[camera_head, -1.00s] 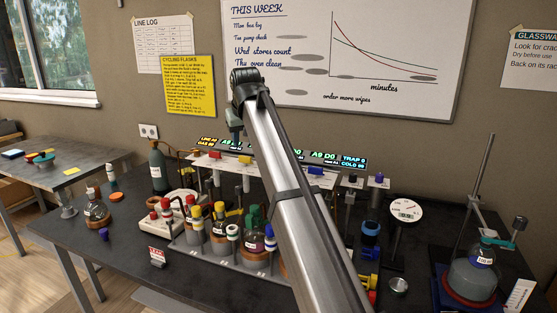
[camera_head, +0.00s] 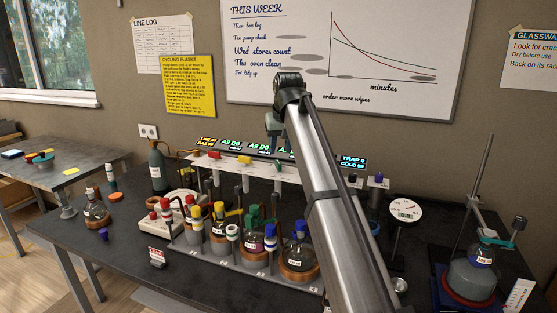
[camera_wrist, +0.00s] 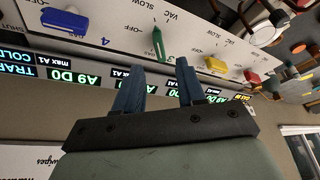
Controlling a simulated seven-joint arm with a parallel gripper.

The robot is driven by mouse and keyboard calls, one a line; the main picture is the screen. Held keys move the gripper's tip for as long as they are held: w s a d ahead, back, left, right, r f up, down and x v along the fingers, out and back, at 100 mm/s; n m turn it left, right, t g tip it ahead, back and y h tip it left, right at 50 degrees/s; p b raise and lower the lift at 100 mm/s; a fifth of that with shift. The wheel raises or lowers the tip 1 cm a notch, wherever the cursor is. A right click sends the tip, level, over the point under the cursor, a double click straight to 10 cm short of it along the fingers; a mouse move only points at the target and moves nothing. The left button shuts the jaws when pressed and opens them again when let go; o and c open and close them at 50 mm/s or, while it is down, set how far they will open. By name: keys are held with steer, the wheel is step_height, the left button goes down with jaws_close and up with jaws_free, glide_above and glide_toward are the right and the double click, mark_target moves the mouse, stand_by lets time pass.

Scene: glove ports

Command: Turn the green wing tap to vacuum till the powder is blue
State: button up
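The green wing tap (camera_wrist: 158,43) sits on a white panel in the wrist view, among marks reading VAC, OFF and SLOW. Its wing lies nearly along the picture's vertical. My gripper (camera_wrist: 158,72) is open, its two blue fingers apart and empty. The fingertips are near the tap, just below it in the picture; I see no contact. In the head view my arm covers part of the white tap panel (camera_head: 227,161). A flask with a green cap (camera_head: 253,241) stands in the front rack; its contents look dark and reddish, partly hidden.
A blue tap (camera_wrist: 65,22) and a yellow tap (camera_wrist: 216,65) flank the green one. Lit displays (camera_wrist: 95,78) run along the panel. Several capped flasks fill the rack (camera_head: 215,260) in front.

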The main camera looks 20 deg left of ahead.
mark_target(278, 162)
steer(key=shift+x, duration=3.05)
jaws_close()
